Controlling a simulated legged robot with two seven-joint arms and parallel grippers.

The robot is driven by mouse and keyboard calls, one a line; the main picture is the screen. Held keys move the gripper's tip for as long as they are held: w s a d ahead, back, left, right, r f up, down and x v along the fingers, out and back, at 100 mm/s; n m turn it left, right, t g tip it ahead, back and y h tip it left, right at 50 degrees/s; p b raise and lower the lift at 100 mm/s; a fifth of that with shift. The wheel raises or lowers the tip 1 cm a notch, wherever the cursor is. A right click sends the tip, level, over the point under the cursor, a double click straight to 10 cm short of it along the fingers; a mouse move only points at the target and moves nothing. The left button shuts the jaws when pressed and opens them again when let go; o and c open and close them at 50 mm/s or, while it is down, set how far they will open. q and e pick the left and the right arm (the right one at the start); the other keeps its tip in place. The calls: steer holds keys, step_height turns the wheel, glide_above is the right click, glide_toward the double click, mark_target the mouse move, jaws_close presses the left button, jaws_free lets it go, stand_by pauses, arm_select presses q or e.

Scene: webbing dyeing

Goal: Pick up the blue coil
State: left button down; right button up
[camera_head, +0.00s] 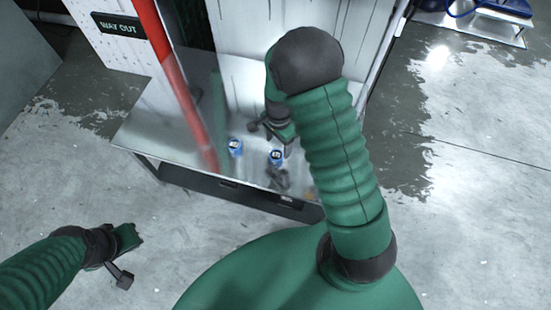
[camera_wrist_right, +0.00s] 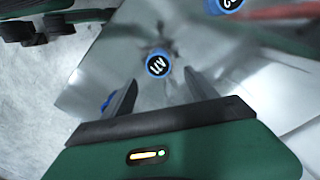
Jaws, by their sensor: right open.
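Two round blue pieces with dark, lettered centres lie on the shiny metal table (camera_head: 150,125): a left one (camera_head: 235,147) and a right one (camera_head: 276,157). Neither clearly shows as a wound coil. In the right wrist view, one blue piece (camera_wrist_right: 158,64) sits just beyond and between the fingertips of my right gripper (camera_wrist_right: 160,90), and another (camera_wrist_right: 228,4) is cut off at the top edge. My right gripper is open and empty over the table, partly hidden by its arm in the head view. My left gripper (camera_head: 125,245) is away from the table, over the floor.
A red pole (camera_head: 170,75) slants down to the table left of the blue pieces. A white panel (camera_head: 245,35) stands behind, and a "WAY OUT" sign (camera_head: 118,25) is at upper left. A blurred dark shape (camera_head: 278,180) shows on the table's front part.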

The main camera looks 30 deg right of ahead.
mark_target(277, 154)
steer(key=f+b, duration=0.1)
steer(key=f, duration=0.2)
steer(key=f+b, duration=0.1)
steer(key=shift+s+a+f+b, duration=0.1)
steer(key=shift+a+f+b, duration=0.15)
steer(key=shift+f+b, duration=0.1)
steer(key=shift+f, duration=0.3)
steer(key=shift+r, duration=0.15)
steer(key=shift+c, duration=1)
steer(key=c, duration=1.3)
